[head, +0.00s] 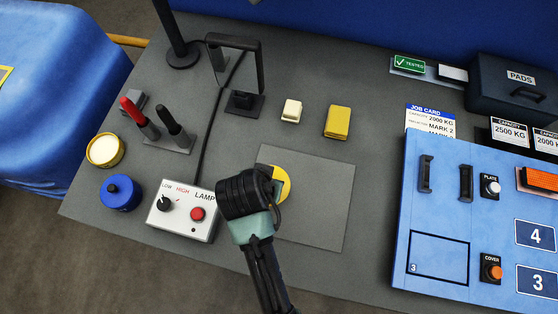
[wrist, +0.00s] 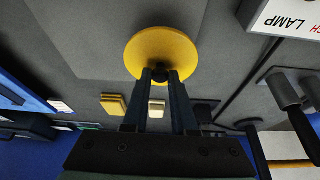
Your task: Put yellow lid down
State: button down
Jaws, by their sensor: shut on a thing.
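The yellow lid (wrist: 160,50) is a round disc with a small dark knob. In the wrist view my gripper (wrist: 161,75) is shut on that knob, with the lid at its fingertips. In the head view the yellow lid (head: 284,182) shows only in part, since my arm and gripper (head: 268,183) hide its left side. It is over the left part of the lighter grey square on the table. I cannot tell whether the lid touches the surface.
A white lamp box (head: 186,211) stands just left of my gripper. A blue lidded pot (head: 121,194) and an open yellow pot (head: 105,150) are farther left. A blue panel (head: 440,220) stands right. The grey square (head: 320,205) is clear on its right side.

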jog(key=shift+s+r+m+h+p, duration=0.1)
jog(key=shift+r+m+h+p, duration=0.3)
jog(key=shift+m, duration=0.7)
jog(key=r+m+p, duration=0.1)
jog(key=m, duration=0.1)
jog(key=r+m+g+h+p, duration=0.1)
jog(key=m, duration=0.1)
jog(key=r+m+p, duration=0.1)
jog(key=shift+s+d+r+m+g+h, duration=0.15)
jog(key=shift+d+r+m+g+h, duration=0.15)
jog(key=shift+m+g, duration=0.1)
jog(key=shift+f+m, duration=0.1)
jog(key=shift+m, duration=0.2)
notch_tip(320, 180, down, 10)
jog(key=shift+r+p, duration=0.15)
jog(key=shift+p, duration=0.45)
jog(key=c, duration=0.7)
grip_release()
